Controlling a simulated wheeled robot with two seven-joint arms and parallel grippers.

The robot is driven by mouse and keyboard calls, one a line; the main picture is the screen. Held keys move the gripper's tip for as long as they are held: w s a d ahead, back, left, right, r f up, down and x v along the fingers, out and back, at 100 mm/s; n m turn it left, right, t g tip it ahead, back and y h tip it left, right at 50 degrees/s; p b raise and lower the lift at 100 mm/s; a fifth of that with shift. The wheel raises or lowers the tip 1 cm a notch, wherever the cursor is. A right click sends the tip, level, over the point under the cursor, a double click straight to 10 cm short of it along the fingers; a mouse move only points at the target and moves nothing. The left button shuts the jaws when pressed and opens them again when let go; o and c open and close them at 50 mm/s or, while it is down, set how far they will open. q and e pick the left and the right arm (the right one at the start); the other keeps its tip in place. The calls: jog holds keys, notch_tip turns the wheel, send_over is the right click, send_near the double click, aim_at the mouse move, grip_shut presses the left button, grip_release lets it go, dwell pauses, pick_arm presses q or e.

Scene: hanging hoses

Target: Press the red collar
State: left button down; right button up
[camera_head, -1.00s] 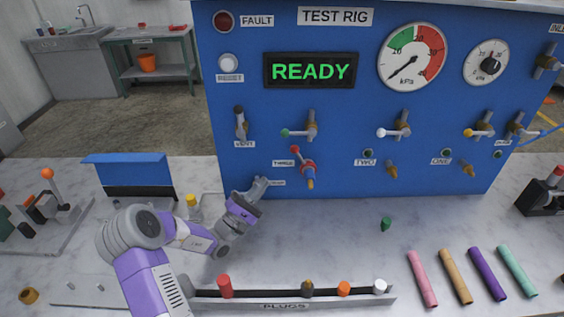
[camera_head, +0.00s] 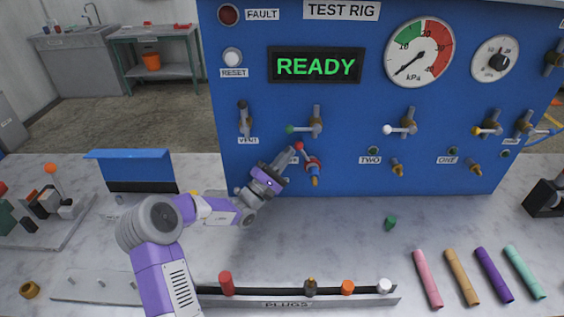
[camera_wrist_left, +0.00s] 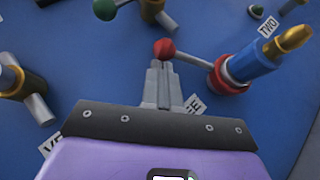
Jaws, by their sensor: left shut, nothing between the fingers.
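The red collar (camera_head: 313,164) sits around the base of a blue fitting with a brass tip on the blue panel. In the left wrist view the collar (camera_wrist_left: 222,79) is right of the fingertips. A short lever runs from this fitting to a red ball (camera_wrist_left: 165,48). My left gripper (camera_head: 290,154) is shut and empty, just left of the fitting. In the left wrist view its fingertips (camera_wrist_left: 160,72) lie just below the red ball; I cannot tell whether they touch. The gripper covers part of the THREE label. My right gripper is not in view.
The TEST RIG panel (camera_head: 345,95) reads READY. A green-ball valve (camera_head: 302,128) is above the collar. The TWO fitting (camera_head: 397,167) is to the right. A plug rail (camera_head: 325,297) lies in front, with a loose green plug (camera_head: 390,222) on the bench.

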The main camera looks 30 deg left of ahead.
aim_at(300, 147)
pick_arm(q)
jog(key=shift+r, duration=0.1)
jog(key=r+m+g+p, duration=0.1)
jog(key=d+r+m+g+p, duration=0.1)
jog(key=p, duration=0.1)
jog(key=w+d+r+m+g+h+p, duration=0.1)
jog(key=m+g, duration=0.1)
jog(key=shift+w+d+r+m+g+p, duration=0.2)
jog(key=shift+d+m+g+p, duration=0.1)
jog(key=shift+m+g, duration=0.15)
jog(key=shift+w+d+m+g+b, duration=0.25)
jog(key=shift+d+m+g+b, duration=0.1)
jog(key=shift+d+m, duration=0.1)
jog(key=b, duration=0.1)
jog(key=w+d+b, duration=0.1)
jog(key=shift+w+d+r+b, duration=0.1)
jog(key=shift+d+r+b, duration=0.2)
jog(key=shift+r, duration=0.1)
